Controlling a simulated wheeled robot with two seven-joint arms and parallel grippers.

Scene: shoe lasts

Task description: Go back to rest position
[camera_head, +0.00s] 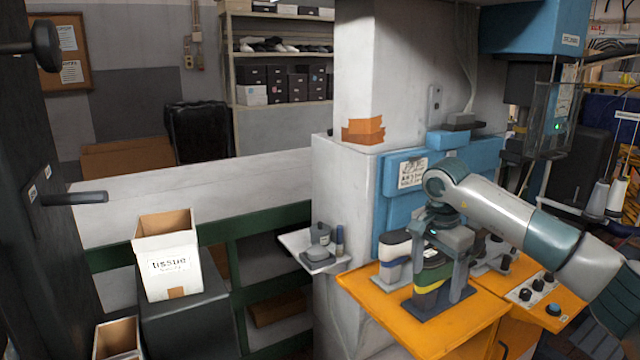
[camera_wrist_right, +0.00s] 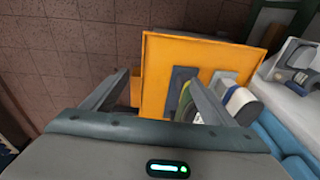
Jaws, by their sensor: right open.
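My right gripper (camera_head: 440,284) points down over the orange worktop (camera_head: 372,297), with its jaws apart. In the head view its fingers overlap a shoe last with dark, green and yellow bands (camera_head: 430,276), which stands on a dark plate (camera_head: 441,308). In the wrist view the gap between the fingers (camera_wrist_right: 158,78) looks empty; the banded last (camera_wrist_right: 187,103) shows beside the right-hand finger, partly hidden by it. Contact cannot be told. A white last with a dark top (camera_head: 394,250) stands just left; it also shows in the wrist view (camera_wrist_right: 240,103). My left gripper is not in view.
A blue-and-grey machine (camera_head: 540,90) stands behind the worktop. A control panel with dark knobs (camera_head: 540,290) lies right of the gripper. A small white shelf (camera_head: 315,262) sits left.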

